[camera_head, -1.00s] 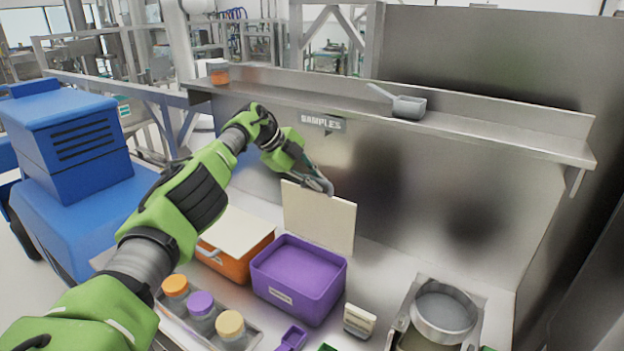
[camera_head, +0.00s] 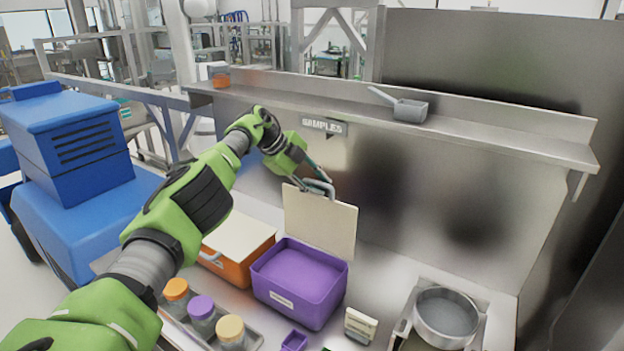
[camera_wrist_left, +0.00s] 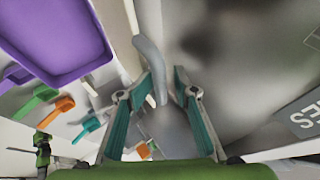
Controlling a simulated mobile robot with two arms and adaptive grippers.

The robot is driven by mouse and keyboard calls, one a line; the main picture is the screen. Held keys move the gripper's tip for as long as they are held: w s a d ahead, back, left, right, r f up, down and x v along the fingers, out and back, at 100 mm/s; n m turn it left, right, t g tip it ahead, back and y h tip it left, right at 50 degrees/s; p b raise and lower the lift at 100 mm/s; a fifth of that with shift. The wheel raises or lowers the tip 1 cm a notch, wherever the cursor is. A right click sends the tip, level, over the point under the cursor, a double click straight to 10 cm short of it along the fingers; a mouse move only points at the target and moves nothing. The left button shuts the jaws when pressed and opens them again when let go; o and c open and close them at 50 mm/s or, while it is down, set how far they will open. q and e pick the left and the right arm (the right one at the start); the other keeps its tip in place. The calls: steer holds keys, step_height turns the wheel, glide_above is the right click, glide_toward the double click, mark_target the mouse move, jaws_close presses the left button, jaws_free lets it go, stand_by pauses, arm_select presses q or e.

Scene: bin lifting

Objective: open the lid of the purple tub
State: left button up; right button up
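The purple tub (camera_head: 312,308) stands on the steel bench, and its purple inside shows from above. Its cream lid (camera_head: 320,226) stands nearly upright at the tub's back edge. My left gripper (camera_head: 322,188) is at the top of the lid, on its outer side. In the left wrist view the fingers (camera_wrist_left: 163,76) are apart, with the lid's curved grey handle (camera_wrist_left: 148,58) in the gap between them. The handle does not look pinched. The tub (camera_wrist_left: 55,45) also shows there at the upper left. My right gripper is not clearly seen.
An orange tub (camera_head: 232,268) with a closed cream lid stands left of the purple one. A rack of capped jars (camera_head: 202,313) is in front. A sieve pan (camera_head: 446,318) is at right. A shelf (camera_head: 500,138) with a grey scoop (camera_head: 409,109) runs above.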

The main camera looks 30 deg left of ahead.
arm_select(q)
steer(key=v, duration=1.2)
stand_by(0.3)
